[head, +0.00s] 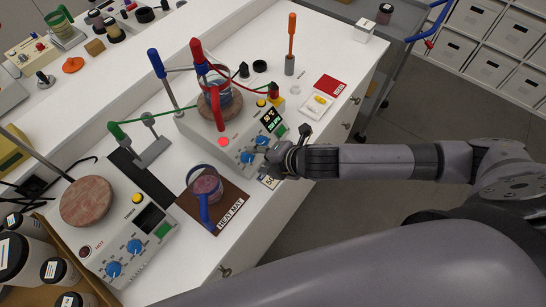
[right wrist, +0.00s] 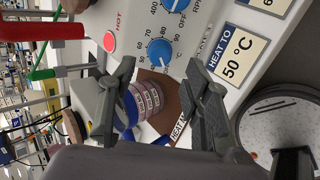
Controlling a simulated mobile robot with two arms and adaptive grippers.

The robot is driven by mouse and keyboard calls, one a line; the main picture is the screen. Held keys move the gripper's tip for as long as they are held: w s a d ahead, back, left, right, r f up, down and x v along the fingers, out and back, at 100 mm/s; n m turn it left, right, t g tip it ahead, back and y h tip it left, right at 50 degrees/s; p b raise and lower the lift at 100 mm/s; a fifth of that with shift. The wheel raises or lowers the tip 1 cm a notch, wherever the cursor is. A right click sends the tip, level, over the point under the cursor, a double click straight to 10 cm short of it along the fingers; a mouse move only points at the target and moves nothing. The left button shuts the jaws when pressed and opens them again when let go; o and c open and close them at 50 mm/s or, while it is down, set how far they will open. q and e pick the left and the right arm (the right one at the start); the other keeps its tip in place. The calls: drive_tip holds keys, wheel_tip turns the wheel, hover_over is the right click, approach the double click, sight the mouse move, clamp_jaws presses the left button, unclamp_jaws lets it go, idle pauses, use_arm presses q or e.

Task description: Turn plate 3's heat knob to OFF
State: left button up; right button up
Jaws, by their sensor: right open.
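A white hot plate (head: 228,152) stands on the bench, with a beaker on its round top, a lit red HOT light and a lit display. Its front has two blue knobs. The knob nearer the HOT light, with a temperature scale, is the heat knob (head: 247,157); it also shows in the right wrist view (right wrist: 158,53). The plate's printed number is too small to read surely. My right gripper (head: 268,160) is at the plate's front. In the right wrist view its open fingers (right wrist: 160,75) point toward the heat knob, apart from it. My left gripper is out of view.
A "HEAT TO 50 °C" card (right wrist: 237,55) lies by the plate. A heat mat (head: 232,196) bears a blue-handled vessel with pink contents, close to the gripper. A second hot plate (head: 105,272) with a HOT light stands at left. Red and green clamps rise around the plates.

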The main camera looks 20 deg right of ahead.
drive_tip(key=v, duration=0.7)
idle(0.3)
